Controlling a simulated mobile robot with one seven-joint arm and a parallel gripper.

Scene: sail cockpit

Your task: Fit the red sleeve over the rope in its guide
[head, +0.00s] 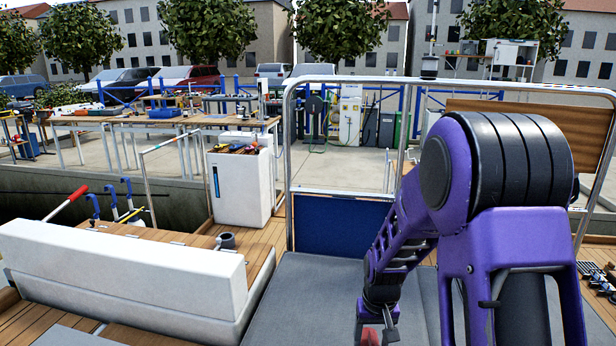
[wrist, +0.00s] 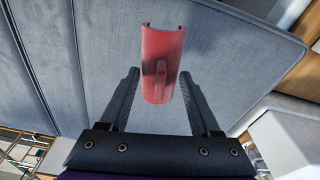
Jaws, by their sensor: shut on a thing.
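The red sleeve (wrist: 163,48) is an open half-tube with a small raised fin on its side. In the wrist view it sits between the two black fingers of my gripper (wrist: 160,76), which is shut on it. Its open end points away from the gripper. In the head view a bit of the red sleeve (head: 370,336) shows at the bottom edge, below my purple arm, over the grey cushion. I cannot make out the rope or its guide in either view.
A grey cushion (head: 289,302) lies below my arm and fills most of the wrist view. A white padded backrest (head: 120,270) stands to the left. A metal frame (head: 288,140) with a blue panel (head: 342,224) rises behind the cushion. A workbench (head: 170,120) stands farther back.

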